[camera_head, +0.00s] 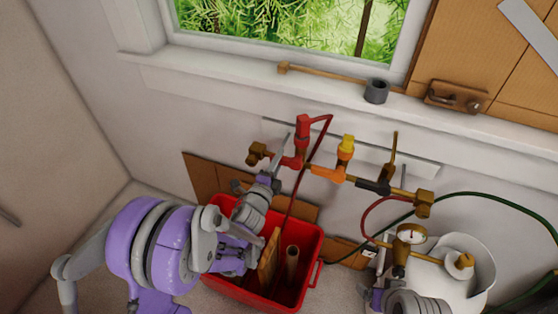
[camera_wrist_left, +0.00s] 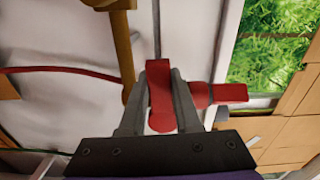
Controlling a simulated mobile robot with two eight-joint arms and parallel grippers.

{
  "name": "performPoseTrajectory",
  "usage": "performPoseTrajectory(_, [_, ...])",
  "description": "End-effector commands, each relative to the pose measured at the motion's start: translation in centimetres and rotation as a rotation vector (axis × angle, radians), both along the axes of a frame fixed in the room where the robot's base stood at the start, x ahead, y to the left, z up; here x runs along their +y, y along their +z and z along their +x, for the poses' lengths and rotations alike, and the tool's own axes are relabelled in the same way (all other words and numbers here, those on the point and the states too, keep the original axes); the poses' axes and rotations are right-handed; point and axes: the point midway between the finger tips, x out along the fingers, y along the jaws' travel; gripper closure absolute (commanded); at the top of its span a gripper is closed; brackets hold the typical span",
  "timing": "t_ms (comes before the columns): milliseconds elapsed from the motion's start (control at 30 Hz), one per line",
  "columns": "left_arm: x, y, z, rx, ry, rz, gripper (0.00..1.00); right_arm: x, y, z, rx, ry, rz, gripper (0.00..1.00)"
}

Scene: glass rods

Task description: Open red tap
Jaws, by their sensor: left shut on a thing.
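The red tap (camera_head: 302,135) is at the left end of a brass pipe on the wall under the window. My left gripper (camera_head: 282,160) reaches up to it from the lower left. In the left wrist view, the two grey fingers of the left gripper (camera_wrist_left: 160,80) stand on either side of the tap's red handle (camera_wrist_left: 160,95) and are shut on it. A red part of the tap (camera_wrist_left: 228,93) extends to the right there. Grey links of my right arm (camera_head: 412,302) show at the bottom right of the head view; its fingers cannot be made out.
An orange tap with a yellow top (camera_head: 346,147) and a black tap with a brown lever (camera_head: 392,158) sit further right on the pipe. A red crate (camera_head: 312,268) stands below. A pressure gauge (camera_head: 411,234) and a white tank (camera_head: 480,262) are at the lower right.

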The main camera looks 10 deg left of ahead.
Motion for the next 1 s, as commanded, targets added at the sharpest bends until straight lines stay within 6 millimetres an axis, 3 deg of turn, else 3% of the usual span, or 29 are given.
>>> performPoseTrajectory(500, [-0.7,-2.5,-0.2,0.082,-0.002,-0.420,1.00,0.0,-5.5,-1.0,0.021,0.000,0.000,0.12])
performPoseTrajectory(1000, [-2.3,-4.2,-0.4,0.174,0.000,-0.887,1.00,0.0,-9.1,-1.3,0.032,0.000,0.000,0.12])
